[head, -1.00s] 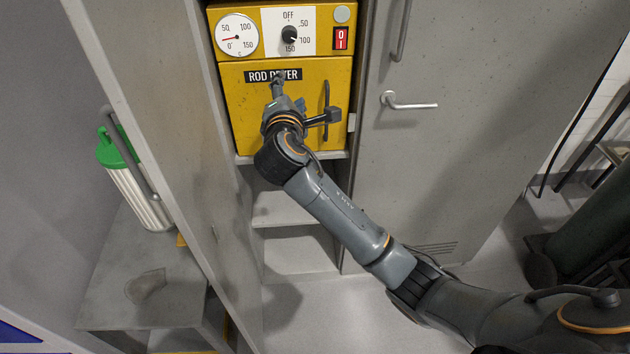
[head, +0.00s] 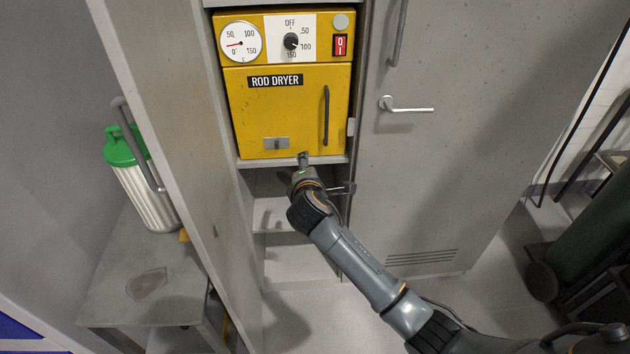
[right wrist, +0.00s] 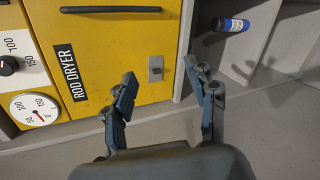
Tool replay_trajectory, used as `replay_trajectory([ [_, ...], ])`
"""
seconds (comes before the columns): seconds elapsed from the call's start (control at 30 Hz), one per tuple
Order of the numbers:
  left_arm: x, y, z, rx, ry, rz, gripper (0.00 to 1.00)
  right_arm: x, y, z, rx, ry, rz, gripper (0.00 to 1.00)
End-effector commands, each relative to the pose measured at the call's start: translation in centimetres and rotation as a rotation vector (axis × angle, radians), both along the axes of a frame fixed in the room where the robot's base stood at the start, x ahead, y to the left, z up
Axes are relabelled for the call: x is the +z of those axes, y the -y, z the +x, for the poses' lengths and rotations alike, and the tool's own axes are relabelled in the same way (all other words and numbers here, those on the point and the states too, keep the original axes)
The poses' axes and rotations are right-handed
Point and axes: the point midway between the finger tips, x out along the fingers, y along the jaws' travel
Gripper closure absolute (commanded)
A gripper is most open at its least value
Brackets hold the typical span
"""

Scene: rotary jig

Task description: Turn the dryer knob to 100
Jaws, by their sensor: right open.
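The yellow rod dryer (head: 300,110) sits in an open cabinet. Its black knob (head: 291,41) is on a white panel marked OFF, 50, 100 and 150. The knob's pale mark appears to point right, toward 100. In the right wrist view the knob (right wrist: 8,66) is partly cut off at the left edge. My right gripper (head: 303,158) is at the dryer's lower front edge, well below the knob. In the right wrist view its fingers (right wrist: 160,74) are apart with nothing between them. My left gripper is out of view.
The dryer has a round gauge (head: 238,42), a red switch (head: 340,45), a dark door handle (head: 326,115) and a small latch (head: 276,143). A blue cylinder (right wrist: 230,25) lies on a shelf below. Grey cabinet doors flank the dryer. A green-lidded canister (head: 145,185) stands at left.

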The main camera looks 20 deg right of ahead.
Motion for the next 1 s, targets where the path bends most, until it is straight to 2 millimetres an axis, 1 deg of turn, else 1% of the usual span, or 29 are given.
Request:
replay_trajectory([
  [0.03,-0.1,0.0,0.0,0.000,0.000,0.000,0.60,-0.6,0.0,-0.1,0.000,-0.007,0.009,0.43],
  [0.1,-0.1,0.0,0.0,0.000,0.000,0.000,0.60,-1.2,0.0,-0.2,-0.001,-0.013,0.018,0.43],
  [0.23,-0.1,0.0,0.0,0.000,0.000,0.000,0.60,-1.9,0.1,-0.3,-0.003,-0.020,0.028,0.43],
  [0.77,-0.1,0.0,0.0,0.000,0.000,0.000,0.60,-2.2,0.1,-0.3,-0.004,-0.025,0.032,0.43],
  [0.87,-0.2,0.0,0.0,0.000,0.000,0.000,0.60,-4.2,0.2,-0.8,-0.008,-0.050,0.059,0.43],
  [0.97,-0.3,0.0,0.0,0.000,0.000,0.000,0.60,-8.9,0.5,-2.0,-0.026,-0.110,0.132,0.43],
  [1.0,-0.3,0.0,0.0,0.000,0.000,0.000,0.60,-11.5,0.6,-2.9,-0.038,-0.142,0.173,0.43],
])
